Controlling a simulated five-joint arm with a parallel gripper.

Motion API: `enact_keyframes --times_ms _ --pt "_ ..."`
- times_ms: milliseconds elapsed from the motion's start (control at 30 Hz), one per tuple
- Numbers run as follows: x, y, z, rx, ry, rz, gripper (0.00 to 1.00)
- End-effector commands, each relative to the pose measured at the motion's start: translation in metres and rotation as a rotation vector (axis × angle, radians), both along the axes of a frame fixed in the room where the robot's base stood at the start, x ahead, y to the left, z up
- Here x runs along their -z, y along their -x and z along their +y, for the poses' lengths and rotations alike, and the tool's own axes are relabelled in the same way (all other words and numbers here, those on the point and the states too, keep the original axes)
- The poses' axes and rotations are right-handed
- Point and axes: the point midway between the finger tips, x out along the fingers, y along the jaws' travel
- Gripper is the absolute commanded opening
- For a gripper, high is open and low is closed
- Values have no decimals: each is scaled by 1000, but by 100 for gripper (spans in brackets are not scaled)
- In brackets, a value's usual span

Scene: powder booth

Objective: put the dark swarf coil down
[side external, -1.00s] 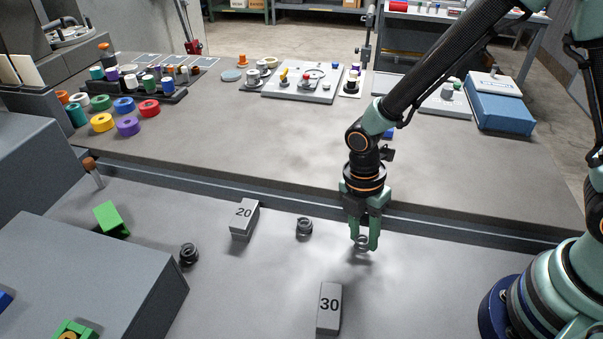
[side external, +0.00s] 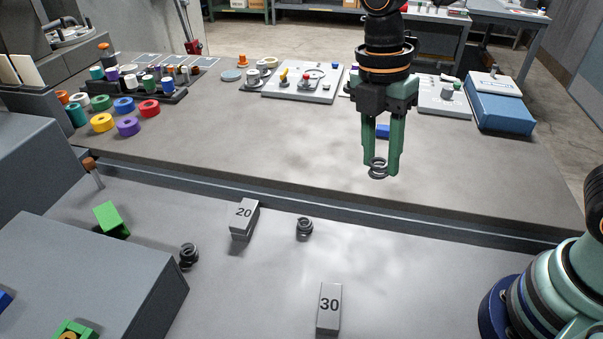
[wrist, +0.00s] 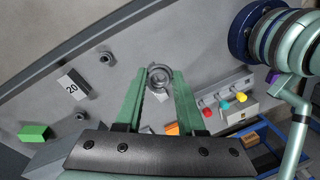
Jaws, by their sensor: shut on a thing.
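My gripper (side external: 382,168) has its two green fingers closed on a dark grey swarf coil (side external: 378,168). The coil is held at the fingertips, in the air above the grey work surface. In the wrist view the coil (wrist: 159,77) sits between the tips of my gripper (wrist: 160,80). Two other dark coils stand on the lower surface, one right of the block marked 20 (side external: 304,228) and one to its left (side external: 188,256). They also show in the wrist view.
Blocks marked 20 (side external: 243,219) and 30 (side external: 329,308) and a green block (side external: 111,219) stand on the lower surface. A raised ledge runs behind it. Coloured rings (side external: 128,126) and control plates (side external: 303,84) lie on the upper bench. Clear surface lies around block 30.

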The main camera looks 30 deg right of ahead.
Motion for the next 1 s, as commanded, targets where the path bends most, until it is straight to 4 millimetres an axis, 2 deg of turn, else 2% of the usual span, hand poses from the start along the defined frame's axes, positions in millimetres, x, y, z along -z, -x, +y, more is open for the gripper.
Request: enact_keyframes --times_ms 167,267,400,467,600,800,900,1000 --pt "-12 -24 -19 181 8 -16 0" --pt "-18 -50 -45 400 20 -33 0" --pt "-28 -89 -98 775 38 -62 0" --pt "-32 -103 -123 938 46 -74 0" --pt "-40 -126 -188 1314 66 -97 0" --pt "-49 -138 -284 1818 96 -113 0" --pt "-52 -135 -326 2028 112 -114 0" --pt "-54 -130 -358 2191 125 -113 0"
